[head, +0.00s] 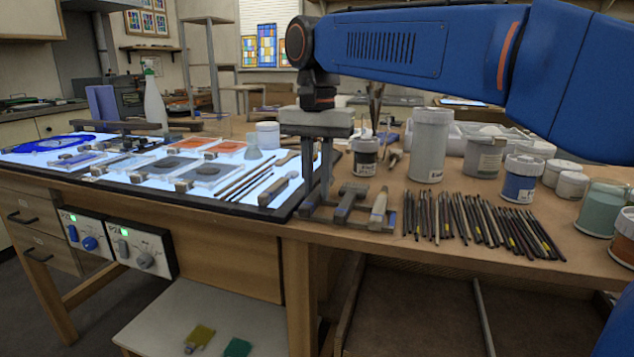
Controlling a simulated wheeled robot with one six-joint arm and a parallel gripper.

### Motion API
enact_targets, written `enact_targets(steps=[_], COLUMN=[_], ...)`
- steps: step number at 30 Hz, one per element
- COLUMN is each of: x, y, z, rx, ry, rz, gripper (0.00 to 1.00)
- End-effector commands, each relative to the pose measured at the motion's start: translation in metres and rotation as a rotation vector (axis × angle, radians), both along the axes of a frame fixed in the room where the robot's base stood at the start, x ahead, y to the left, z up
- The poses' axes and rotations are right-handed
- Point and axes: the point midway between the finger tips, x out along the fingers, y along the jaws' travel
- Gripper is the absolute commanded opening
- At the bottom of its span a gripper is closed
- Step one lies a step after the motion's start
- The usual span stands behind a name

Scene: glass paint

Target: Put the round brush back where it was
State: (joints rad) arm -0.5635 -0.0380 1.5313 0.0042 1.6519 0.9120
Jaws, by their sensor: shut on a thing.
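My gripper (317,190) points down at the front edge of the worktable, just right of the light panel. Its two fingers are close together and shut on a short, dark tool low between the tips. I take this for the round brush, but its bristles and outline are not clear. The tool is at or just above the tabletop; I cannot tell if it touches. Just right of it lie a short tool with a dark, blocky head (346,203) and a tool with a pale, tapered end (379,209).
The lit panel (290,205) at left holds glass pieces, blocks and long, thin tools. Many thin sticks (480,222) lie in a row at right.

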Motion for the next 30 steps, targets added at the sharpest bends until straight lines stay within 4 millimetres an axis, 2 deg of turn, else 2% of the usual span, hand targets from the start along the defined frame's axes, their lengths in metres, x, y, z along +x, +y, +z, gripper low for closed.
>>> enact_targets(steps=[30], x=[0.0001], y=[0.0001], z=[-0.0048], rx=[0.001], ry=[0.000], rz=[0.000], gripper=[0.00])
